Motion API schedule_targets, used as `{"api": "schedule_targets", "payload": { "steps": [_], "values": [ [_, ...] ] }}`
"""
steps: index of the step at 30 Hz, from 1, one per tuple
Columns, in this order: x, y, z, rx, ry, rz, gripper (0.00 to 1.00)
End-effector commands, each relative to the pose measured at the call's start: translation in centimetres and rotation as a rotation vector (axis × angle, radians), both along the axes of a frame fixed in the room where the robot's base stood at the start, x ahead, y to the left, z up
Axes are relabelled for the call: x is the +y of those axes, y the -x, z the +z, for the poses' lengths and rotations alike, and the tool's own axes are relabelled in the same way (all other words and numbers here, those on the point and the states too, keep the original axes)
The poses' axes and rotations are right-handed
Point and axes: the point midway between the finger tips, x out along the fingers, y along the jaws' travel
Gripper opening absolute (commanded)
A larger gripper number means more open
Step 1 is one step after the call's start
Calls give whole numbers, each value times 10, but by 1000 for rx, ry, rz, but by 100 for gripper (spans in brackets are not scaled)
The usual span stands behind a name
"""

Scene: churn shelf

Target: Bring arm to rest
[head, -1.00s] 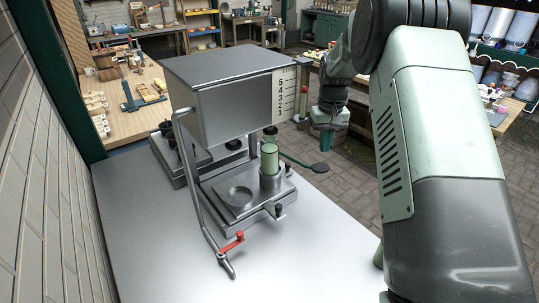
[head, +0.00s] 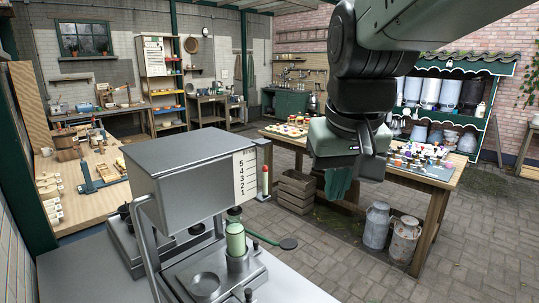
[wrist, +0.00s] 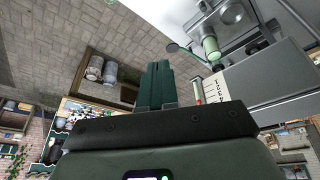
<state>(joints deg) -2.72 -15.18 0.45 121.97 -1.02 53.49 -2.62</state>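My gripper (head: 338,186) hangs in the air right of the grey metal machine in the head view, its dark green fingers pointing down. In the wrist view the two fingers (wrist: 157,84) stand side by side with no visible gap, and nothing shows between them. My arm comes in from the top right of the head view and bends down to the gripper. The gripper appears apart from the machine and the tables.
The metal machine (head: 190,168) with its scale panel and green cylinder (head: 236,240) stands on a steel counter (head: 75,270). A wooden table (head: 440,180) with small items, milk cans (head: 376,225) and crates (head: 295,190) are behind. Paved floor (head: 340,265) is open at the front right.

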Motion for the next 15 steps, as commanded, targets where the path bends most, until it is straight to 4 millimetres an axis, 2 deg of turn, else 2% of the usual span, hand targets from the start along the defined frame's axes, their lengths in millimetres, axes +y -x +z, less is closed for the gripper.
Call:
{"api": "schedule_targets", "payload": {
  "steps": [1, 6, 10, 15],
  "values": [
    [-3, 25, 3, -29, -5, -10, 0],
    [-8, 86, -3, -97, -21, -41, 0],
    [-10, 114, -12, -131, -28, -55, 0],
    [-11, 129, -19, -148, -34, -64, 0]
  ]
}}
